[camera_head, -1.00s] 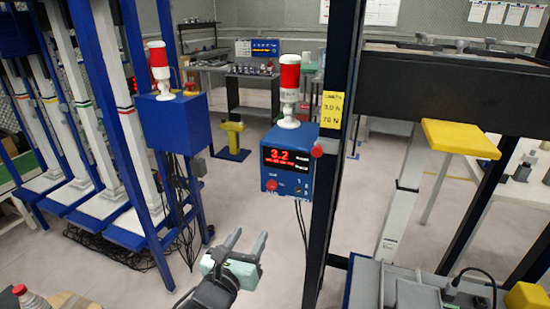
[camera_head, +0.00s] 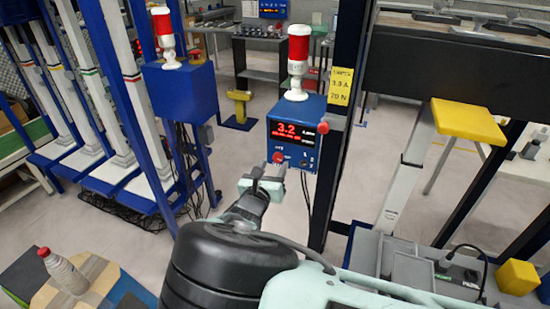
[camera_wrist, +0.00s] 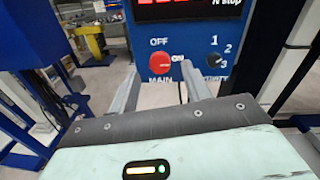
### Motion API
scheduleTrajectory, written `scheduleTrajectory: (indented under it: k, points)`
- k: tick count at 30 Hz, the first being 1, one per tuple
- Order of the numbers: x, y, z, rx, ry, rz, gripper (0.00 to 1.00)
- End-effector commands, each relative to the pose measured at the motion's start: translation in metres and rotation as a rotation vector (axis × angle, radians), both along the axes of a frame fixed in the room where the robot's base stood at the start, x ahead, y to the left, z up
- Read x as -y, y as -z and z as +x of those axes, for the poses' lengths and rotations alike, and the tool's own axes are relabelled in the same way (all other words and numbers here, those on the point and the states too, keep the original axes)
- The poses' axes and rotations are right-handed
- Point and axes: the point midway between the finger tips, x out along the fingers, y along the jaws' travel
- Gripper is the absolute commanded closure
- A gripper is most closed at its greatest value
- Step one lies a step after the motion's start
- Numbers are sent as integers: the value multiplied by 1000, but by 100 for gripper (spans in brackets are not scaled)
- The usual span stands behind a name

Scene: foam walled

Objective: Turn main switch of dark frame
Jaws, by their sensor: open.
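A blue control box (camera_head: 291,139) with a red digital display reading 3.2 is mounted on the dark frame (camera_head: 343,110). Its red main switch (camera_wrist: 162,64) shows in the wrist view between OFF and ON labels, with MAIN written below. The switch also shows in the head view (camera_head: 278,158), just beyond my fingertips. My gripper (camera_head: 262,172) is open and empty in front of the box's lower left. In the wrist view its two fingers (camera_wrist: 158,82) stand on either side below the switch, apart from it as far as I can tell.
A black selector knob (camera_wrist: 213,60) marked 1, 2, 3 sits right of the switch. A red-and-white beacon (camera_head: 298,62) stands on the box. Another blue box (camera_head: 180,95) is on the blue frame at left. A yellow pad (camera_head: 468,121) is at right.

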Motion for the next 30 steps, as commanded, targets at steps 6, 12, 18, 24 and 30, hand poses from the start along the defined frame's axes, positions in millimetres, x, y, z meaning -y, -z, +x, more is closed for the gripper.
scheduleTrajectory:
  k: [6, 12, 18, 24, 30]
  points:
    - [6, 0, 21, -1, -1, -1, 52]
    - [7, 0, 24, -1, -1, -1, 52]
    - [7, 1, 24, -1, -1, -1, 66]
    - [7, 0, 24, -1, -1, -1, 97]
    - [7, 0, 23, -7, -1, -17, 96]
